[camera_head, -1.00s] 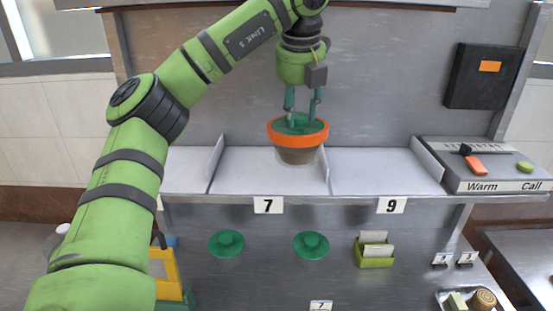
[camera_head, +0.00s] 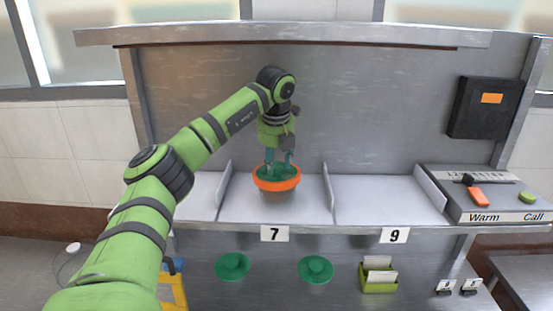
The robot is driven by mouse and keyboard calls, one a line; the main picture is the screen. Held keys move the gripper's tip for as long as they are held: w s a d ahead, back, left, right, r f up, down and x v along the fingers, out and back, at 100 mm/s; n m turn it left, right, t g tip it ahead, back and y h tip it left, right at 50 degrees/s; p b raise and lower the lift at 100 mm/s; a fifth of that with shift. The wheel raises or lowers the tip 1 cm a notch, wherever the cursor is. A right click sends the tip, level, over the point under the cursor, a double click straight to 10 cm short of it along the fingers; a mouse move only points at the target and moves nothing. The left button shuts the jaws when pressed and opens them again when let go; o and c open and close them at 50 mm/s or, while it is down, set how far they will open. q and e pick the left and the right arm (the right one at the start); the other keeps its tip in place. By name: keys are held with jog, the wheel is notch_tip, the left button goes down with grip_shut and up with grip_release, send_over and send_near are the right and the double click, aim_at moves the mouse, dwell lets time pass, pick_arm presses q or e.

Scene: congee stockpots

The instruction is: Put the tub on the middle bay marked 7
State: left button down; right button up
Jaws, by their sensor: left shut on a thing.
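The tub (camera_head: 278,194) is a see-through, brownish container with an orange rim band and a green lid. My left gripper (camera_head: 279,162) is shut on the green lid's top from above. The tub is upright, over or on the middle bay marked 7 (camera_head: 240,208), between two low dividers; I cannot tell whether its base touches the shelf. The number 7 label (camera_head: 274,233) is on the shelf's front edge below it. My right gripper is not in view.
The bay right of it, marked 9 (camera_head: 385,200), is empty. A control panel with Warm and Call (camera_head: 490,203) stands at the right end. Two green lids (camera_head: 233,267) (camera_head: 315,269) and a green card holder (camera_head: 379,276) are on the lower surface.

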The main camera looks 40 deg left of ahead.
pick_arm(q)
jog(key=shift+f, duration=0.65)
jog(key=c, duration=0.7)
grip_release()
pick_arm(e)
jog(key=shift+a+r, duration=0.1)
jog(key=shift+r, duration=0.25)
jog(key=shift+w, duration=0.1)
pick_arm(q)
jog(key=shift+r, duration=0.25)
jog(key=b+v, duration=0.3)
jog(key=v, duration=0.3)
jog(key=shift+s+d+r, duration=0.1)
jog(key=shift+d+r, duration=0.1)
jog(key=shift+r, duration=0.05)
jog(key=v, duration=0.5)
jog(key=shift+a, duration=0.1)
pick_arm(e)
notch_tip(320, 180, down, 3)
